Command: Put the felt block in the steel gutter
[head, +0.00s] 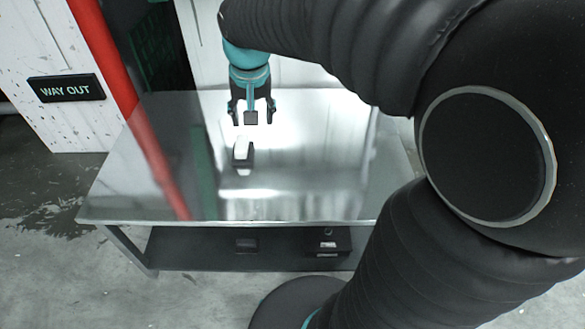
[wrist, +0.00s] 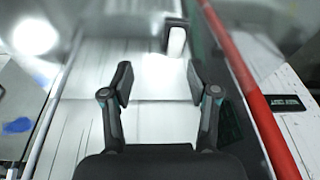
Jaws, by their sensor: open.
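My gripper (head: 251,115) is open and empty above the steel table, pointing down. In the wrist view its two fingers (wrist: 160,82) are spread with nothing between them. A small white and dark item (head: 243,153) lies on the table just below and in front of the gripper in the head view. In the wrist view a white and dark item (wrist: 176,42) shows beyond the fingertips, a little right of centre. I cannot tell for sure whether it is the felt block. I cannot make out the steel gutter in either view.
The shiny steel table (head: 300,180) is largely bare and carries strong reflections. Its lower shelf holds a black box (head: 330,243) and a small dark item (head: 247,244). A red pipe (head: 105,50) and a WAY OUT sign (head: 66,88) are at the left.

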